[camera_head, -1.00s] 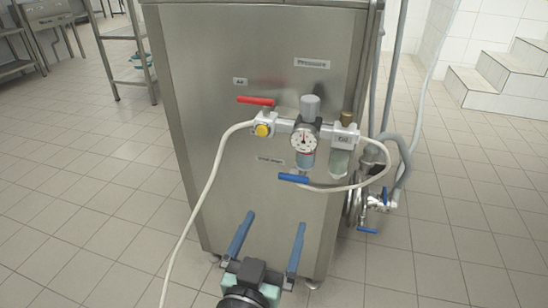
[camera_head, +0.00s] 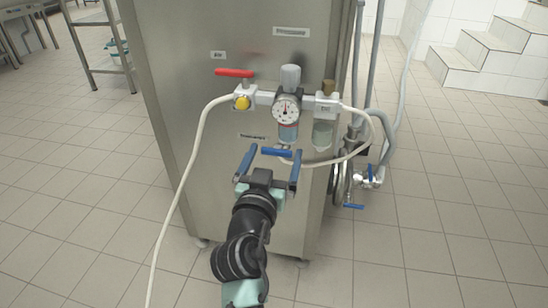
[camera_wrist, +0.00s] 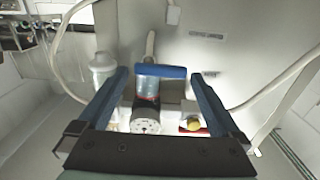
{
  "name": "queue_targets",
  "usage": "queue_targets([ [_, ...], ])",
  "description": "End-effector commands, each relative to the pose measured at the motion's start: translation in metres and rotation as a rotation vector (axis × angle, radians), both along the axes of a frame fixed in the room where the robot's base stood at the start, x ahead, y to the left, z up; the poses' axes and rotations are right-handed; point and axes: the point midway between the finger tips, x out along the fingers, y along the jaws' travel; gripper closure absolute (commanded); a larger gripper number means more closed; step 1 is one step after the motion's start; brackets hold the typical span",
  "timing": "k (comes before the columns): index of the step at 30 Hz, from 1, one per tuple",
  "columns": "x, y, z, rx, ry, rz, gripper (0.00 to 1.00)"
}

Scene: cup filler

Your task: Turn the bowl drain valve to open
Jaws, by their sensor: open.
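The bowl drain valve shows as a blue lever handle (camera_head: 277,152) under the clear filter bowl (camera_head: 288,132) on the steel cabinet's front. The lever lies nearly level, crosswise to the bowl. In the wrist view the blue lever (camera_wrist: 161,71) lies between the two fingertips, with a gap on each side. My gripper (camera_head: 275,151) is open, with its blue fingers on either side of the lever. Its tips are at about the lever's height, and it also shows in the wrist view (camera_wrist: 159,73). I cannot tell the exact depth between fingertips and lever.
A pressure gauge (camera_head: 287,112) and a red lever (camera_head: 234,72) sit above. A white hose (camera_head: 188,180) hangs at the left, and another loops right of the bowl. Pipes with another blue-handled valve (camera_head: 354,206) stand at the cabinet's right. Tiled floor is clear around.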

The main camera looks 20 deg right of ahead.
Motion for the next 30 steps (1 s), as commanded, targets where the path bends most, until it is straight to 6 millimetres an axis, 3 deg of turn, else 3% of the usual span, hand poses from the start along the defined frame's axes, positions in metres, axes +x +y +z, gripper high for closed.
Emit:
queue_targets([
  [5,-0.0001,-0.0001,0.0001,0.000,0.000,0.000,0.00],
  [15,-0.0002,0.0002,0.0000,0.000,0.000,0.000,0.59],
  [18,-0.0003,0.0003,-0.0001,0.000,0.000,0.000,0.73],
  [30,0.0000,0.0009,-0.0011,-0.080,0.054,0.000,0.73],
])
